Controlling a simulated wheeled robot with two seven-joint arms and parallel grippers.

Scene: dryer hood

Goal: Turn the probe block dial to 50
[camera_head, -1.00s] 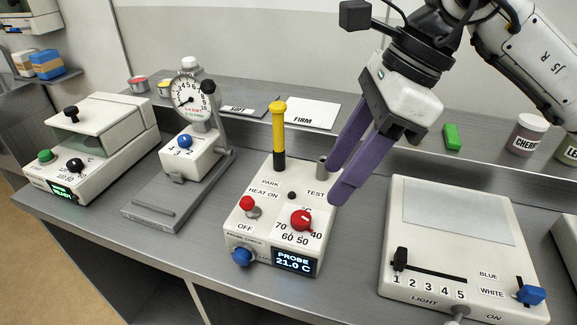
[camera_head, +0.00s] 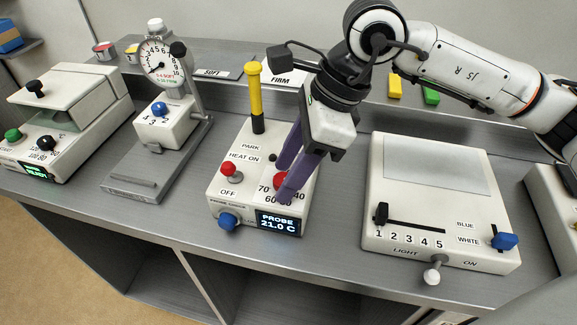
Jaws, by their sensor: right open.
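The probe block (camera_head: 228,200) is a white box on the grey bench, with a display (camera_head: 278,222) reading PROBE 21.0 C. Its red dial (camera_head: 280,180) sits on the top face, ringed by numbers of which 70, 60 and 40 show. My right gripper (camera_head: 285,182) is open, its two purple fingers pointing down at the dial. The fingers partly hide the dial, its pointer and the 50 mark. I cannot tell whether they touch the dial. A yellow-handled probe (camera_head: 255,92) stands upright in the PARK hole. My left gripper is not in view.
On the block are a red HEAT switch (camera_head: 229,170) and a blue knob (camera_head: 228,220). A dial gauge stand (camera_head: 165,130) is to the left. A white light box (camera_head: 432,180) with slider and switches stands to the right. Bare bench lies between them.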

